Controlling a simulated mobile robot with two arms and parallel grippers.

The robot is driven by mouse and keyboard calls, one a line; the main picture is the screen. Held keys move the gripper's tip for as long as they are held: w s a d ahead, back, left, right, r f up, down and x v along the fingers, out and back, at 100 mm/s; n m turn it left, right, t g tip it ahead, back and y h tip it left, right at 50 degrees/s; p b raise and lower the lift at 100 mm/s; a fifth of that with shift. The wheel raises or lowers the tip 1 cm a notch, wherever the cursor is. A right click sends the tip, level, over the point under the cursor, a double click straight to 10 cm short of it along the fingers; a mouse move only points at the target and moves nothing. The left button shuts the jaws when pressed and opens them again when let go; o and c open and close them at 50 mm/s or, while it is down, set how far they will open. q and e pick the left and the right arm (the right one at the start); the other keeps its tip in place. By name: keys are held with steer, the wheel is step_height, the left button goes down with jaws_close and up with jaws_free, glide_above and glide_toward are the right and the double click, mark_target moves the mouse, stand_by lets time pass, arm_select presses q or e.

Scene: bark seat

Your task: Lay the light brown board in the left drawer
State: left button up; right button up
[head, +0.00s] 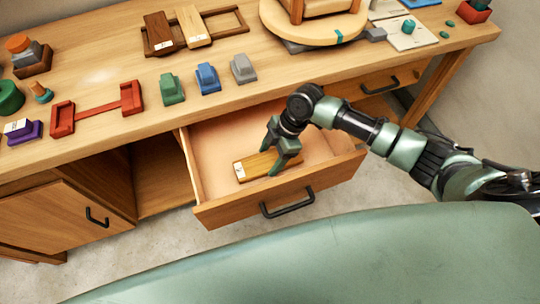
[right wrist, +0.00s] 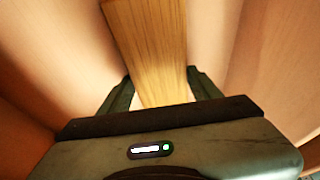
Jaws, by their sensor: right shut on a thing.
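The light brown board (head: 256,166), with a white label at its left end, lies flat inside the open left drawer (head: 232,213), near its front wall. I cannot tell whether it touches the drawer floor. My right gripper (head: 271,160) reaches down into the drawer and is shut on the board. In the right wrist view the board (right wrist: 150,45) runs between the two fingers (right wrist: 158,88). The middle of the board is partly hidden by the fingers in the head view. My left gripper is not in view.
On the desk stand a dark brown board (head: 159,33) and another light board (head: 193,26) in a wooden frame. Green (head: 171,89), blue (head: 207,78) and grey (head: 243,69) blocks stand near the desk's front edge. The right drawer (head: 372,83) looks shut. The drawer floor around the board is bare.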

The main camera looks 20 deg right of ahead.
steer(key=shift+f, duration=0.25)
stand_by(0.4)
steer(key=o, duration=1.9)
steer(key=shift+r+p, duration=3.35)
steer(key=shift+r, duration=0.2)
steer(key=shift+r, duration=0.1)
